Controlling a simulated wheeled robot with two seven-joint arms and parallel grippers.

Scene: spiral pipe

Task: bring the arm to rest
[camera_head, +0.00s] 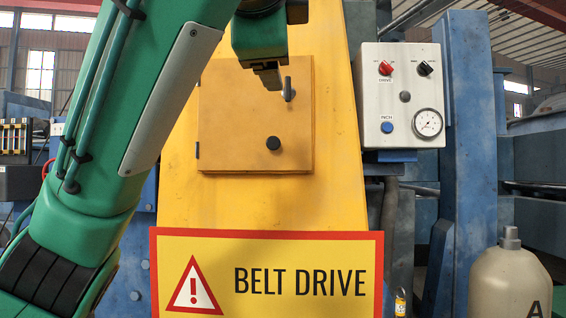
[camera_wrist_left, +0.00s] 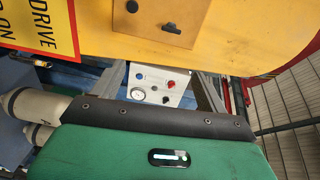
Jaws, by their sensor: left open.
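My left arm (camera_head: 120,140) is green and crosses the left of the head view, rising from the lower left. My left gripper (camera_head: 268,78) hangs down at the top middle, in front of the yellow machine, with its tip beside the handle (camera_head: 288,90) of the cabinet door. I cannot tell its distance from the handle. In the left wrist view the two grey fingers of the gripper (camera_wrist_left: 162,82) stand wide apart, and nothing is held between them. My right gripper is not in view.
The shut yellow door (camera_head: 235,120) has a black knob (camera_head: 273,143). A control box (camera_head: 402,97) with knobs and a gauge is on the right. A "BELT DRIVE" sign (camera_head: 270,272) is below. A beige cylinder (camera_head: 510,285) stands lower right. Blue posts (camera_head: 470,150) flank the machine.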

